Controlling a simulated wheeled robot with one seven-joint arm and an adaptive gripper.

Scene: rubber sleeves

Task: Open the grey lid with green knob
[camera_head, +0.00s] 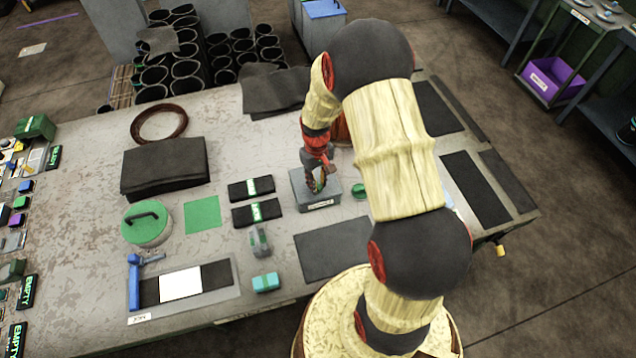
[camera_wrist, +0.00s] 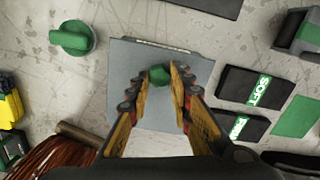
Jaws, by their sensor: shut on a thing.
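The grey lid (camera_wrist: 125,75) is a square plate seen from above in the wrist view, with a round green knob (camera_wrist: 159,76) near its middle. In the head view the lid (camera_head: 301,178) tops a small grey box (camera_head: 319,206) with a white label on its front. My gripper (camera_wrist: 161,72) is shut on the green knob, one finger on each side of it. The lid appears to rest on the box.
A green knob-shaped piece (camera_wrist: 73,38) lies close beside the box. Black blocks with green labels (camera_head: 252,188) lie to the box's left. A black sheet (camera_head: 332,250) lies in front, and a coil of brown cord (camera_head: 160,124) lies farther back.

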